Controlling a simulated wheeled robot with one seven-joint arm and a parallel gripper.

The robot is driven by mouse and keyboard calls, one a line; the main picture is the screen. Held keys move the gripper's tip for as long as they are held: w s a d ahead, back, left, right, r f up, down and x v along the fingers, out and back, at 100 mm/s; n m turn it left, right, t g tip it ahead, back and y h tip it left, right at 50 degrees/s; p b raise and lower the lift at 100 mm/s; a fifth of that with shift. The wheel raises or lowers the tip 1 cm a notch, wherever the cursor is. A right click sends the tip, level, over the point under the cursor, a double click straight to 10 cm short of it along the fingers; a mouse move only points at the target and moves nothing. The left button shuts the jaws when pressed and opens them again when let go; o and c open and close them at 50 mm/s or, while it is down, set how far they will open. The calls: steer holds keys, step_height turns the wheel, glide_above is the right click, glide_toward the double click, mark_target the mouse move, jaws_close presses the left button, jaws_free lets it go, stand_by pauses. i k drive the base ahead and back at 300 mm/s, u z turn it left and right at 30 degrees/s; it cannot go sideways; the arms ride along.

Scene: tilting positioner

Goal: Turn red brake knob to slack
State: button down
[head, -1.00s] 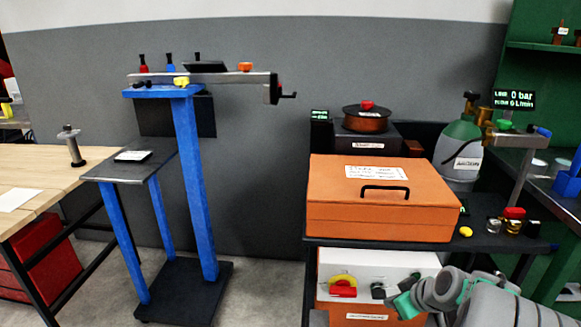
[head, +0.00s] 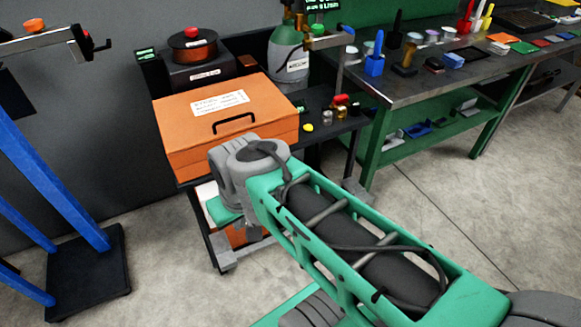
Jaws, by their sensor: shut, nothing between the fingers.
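A small red knob (head: 192,32) sits on top of the copper-coloured wire spool (head: 193,48). The spool rests on a dark box (head: 196,74) behind the orange case on the cart. The knob is too small here to read its setting. My arm crosses the lower middle of the head view, and its bent joint covers the front right of the case. My gripper is not visible.
The orange case (head: 192,142) lies in front of the spool. A blue-legged stand (head: 52,180) is at left, a green workbench (head: 372,150) at right. Floor is clear at right.

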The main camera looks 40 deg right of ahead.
mark_target(191, 31)
steer(key=z, duration=0.7)
steer(key=k, duration=1.3)
steer(key=u, duration=0.65)
steer(key=i, duration=0.7)
steer(key=u, duration=0.6)
steer(key=i, duration=0.85)
steer(key=z, duration=0.9)
steer(key=i, duration=0.4)
steer(key=z, duration=0.4)
